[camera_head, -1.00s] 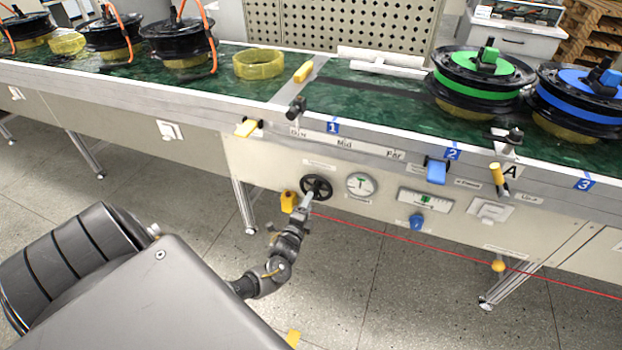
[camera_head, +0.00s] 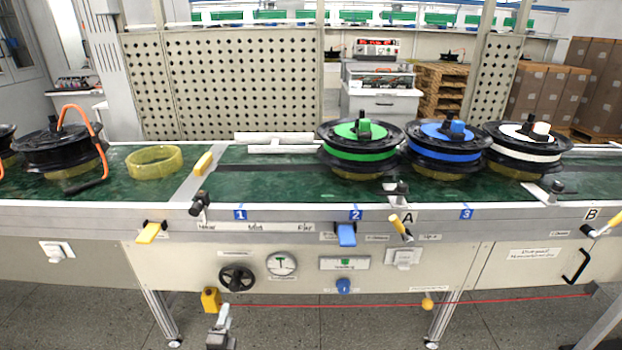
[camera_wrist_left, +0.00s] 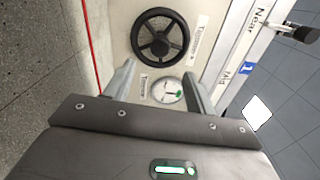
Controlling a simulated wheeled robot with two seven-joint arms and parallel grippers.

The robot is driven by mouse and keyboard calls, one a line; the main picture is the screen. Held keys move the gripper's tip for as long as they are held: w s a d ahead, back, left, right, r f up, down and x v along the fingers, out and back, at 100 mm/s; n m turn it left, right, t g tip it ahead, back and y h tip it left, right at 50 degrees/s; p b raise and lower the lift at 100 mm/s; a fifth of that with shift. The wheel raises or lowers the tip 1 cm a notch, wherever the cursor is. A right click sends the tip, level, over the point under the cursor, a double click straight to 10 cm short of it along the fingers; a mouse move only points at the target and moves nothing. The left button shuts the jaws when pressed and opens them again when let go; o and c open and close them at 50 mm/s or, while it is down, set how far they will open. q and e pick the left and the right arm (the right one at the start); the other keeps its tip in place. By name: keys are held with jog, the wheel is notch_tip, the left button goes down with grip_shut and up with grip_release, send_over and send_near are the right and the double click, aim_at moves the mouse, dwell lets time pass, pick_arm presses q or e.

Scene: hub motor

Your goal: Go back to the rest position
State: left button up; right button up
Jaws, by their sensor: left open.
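My left gripper (camera_head: 222,325) shows at the bottom of the head view, below the conveyor's front panel and apart from it. In the left wrist view its two fingers (camera_wrist_left: 160,92) stand apart with nothing between them. Beyond them are the black handwheel (camera_wrist_left: 160,36) and the round gauge (camera_wrist_left: 167,90). In the head view the handwheel (camera_head: 237,278) and gauge (camera_head: 282,263) sit on the panel above the gripper. My right gripper is not in either view.
The conveyor (camera_head: 300,190) crosses the view. It carries green (camera_head: 360,150), blue (camera_head: 447,148) and white-banded (camera_head: 527,150) hub motors and a yellow ring (camera_head: 154,163). Levers (camera_head: 150,232) jut from its front. A red cord (camera_head: 380,305) runs below the panel. Floor in front is clear.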

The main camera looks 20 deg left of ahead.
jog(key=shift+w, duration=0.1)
